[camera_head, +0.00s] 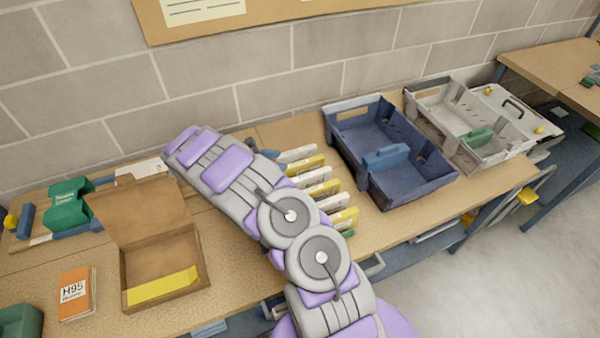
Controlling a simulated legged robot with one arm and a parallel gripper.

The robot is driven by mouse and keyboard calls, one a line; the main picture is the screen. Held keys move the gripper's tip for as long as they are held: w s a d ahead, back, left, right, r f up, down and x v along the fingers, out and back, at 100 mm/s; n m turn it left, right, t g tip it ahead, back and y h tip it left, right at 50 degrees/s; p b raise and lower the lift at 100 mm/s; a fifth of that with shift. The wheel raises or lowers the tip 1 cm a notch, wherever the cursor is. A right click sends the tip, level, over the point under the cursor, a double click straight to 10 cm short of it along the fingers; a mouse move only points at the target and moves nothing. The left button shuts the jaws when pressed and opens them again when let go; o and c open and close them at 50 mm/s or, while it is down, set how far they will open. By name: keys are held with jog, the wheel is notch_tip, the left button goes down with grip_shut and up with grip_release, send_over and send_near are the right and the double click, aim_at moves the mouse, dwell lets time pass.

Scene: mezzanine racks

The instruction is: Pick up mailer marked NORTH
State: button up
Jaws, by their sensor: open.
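A row of several thin upright mailers or packets, white, yellow and green-edged, stands on the bench to the right of my arm. A yellow one (343,219) and a white one (313,177) show among them. Their markings are too small to read, so I cannot tell which is marked NORTH. My arm covers the row's left ends. My purple and grey arm reaches from the bottom up and left over the bench. I make out no gripper fingers, and nothing held shows.
An open cardboard box (150,235) with a yellow strip inside and an orange packet marked H95 (76,294) lie at left. A green item (68,204) is behind. A blue bin (425,184) and grey bin (440,105) stand right of the row. A block wall closes the back.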

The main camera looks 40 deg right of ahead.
aim_at(300, 163)
jog(key=x, duration=0.4)
jog(key=shift+a+b, duration=0.1)
jog(key=shift+b, duration=0.3)
jog(key=shift+s+f, duration=0.15)
jog(key=shift+f, duration=0.1)
jog(key=b+x, duration=0.2)
jog(key=x, duration=0.2)
jog(key=shift+s+f, duration=0.2)
jog(key=shift+f, duration=0.05)
jog(key=shift+d, duration=0.4)
jog(key=shift+a, duration=0.35)
jog(key=c, duration=0.6)
jog(key=shift+d, duration=0.15)
grip_shut()
